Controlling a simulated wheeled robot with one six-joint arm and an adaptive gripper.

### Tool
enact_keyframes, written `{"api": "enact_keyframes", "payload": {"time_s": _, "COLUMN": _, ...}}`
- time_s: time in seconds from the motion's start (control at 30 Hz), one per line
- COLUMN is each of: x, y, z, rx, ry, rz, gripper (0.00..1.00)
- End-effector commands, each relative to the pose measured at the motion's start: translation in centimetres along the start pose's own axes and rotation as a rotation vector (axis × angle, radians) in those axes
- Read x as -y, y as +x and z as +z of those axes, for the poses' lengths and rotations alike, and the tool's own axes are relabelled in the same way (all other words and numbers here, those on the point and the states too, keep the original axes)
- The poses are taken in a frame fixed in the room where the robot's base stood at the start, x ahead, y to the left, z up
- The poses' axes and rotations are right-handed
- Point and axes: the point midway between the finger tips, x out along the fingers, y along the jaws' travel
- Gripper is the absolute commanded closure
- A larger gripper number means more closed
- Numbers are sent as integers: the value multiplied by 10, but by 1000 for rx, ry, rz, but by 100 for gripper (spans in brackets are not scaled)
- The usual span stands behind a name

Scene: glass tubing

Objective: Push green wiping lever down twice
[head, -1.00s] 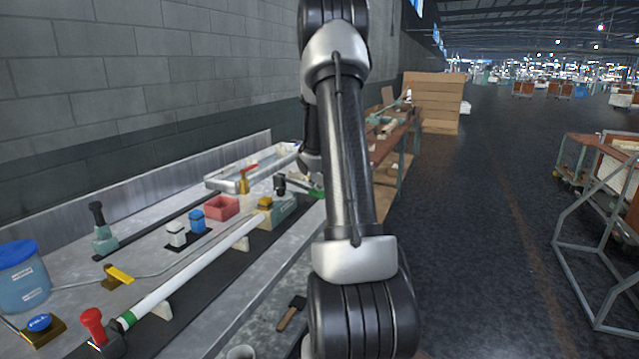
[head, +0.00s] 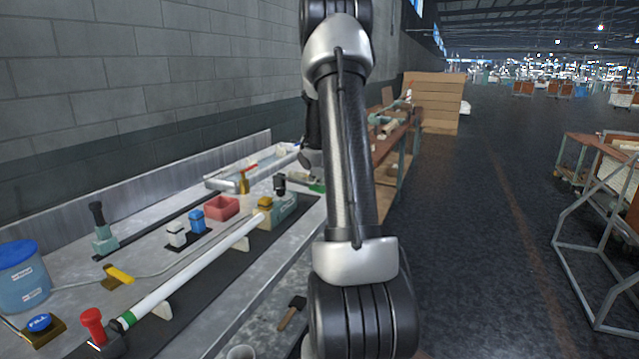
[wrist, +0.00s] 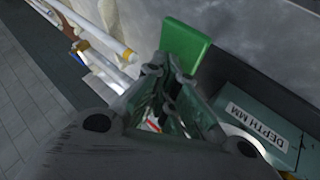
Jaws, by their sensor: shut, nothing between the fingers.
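The green lever (wrist: 186,44) shows in the wrist view as a flat green paddle just beyond my fingertips. My gripper (wrist: 158,72) is shut and empty, its tips close to the near edge of the paddle. I cannot tell whether they touch it. In the head view a small part of the green lever (head: 317,187) shows at the bench's right edge, beside my arm. My arm hides most of the rest there, and my fingertips cannot be made out in that view.
A teal block labelled "DEPTH MM" (wrist: 262,122) lies right of my gripper. On the bench are a long white tube (head: 185,276), a red-handled lever (head: 93,325), a red bin (head: 222,207) and a blue-lidded tub (head: 22,275). A hammer (head: 291,312) lies at the front.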

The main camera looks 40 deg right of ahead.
Motion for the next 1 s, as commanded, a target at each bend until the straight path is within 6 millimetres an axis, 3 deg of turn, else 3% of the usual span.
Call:
{"api": "enact_keyframes", "payload": {"time_s": 0.5, "x": -16, "y": -21, "z": -15, "rx": 0, "ry": 0, "rz": 1, "gripper": 100}}
{"api": "enact_keyframes", "payload": {"time_s": 1.0, "x": -19, "y": -26, "z": -19, "rx": 0, "ry": 0, "rz": 1, "gripper": 100}}
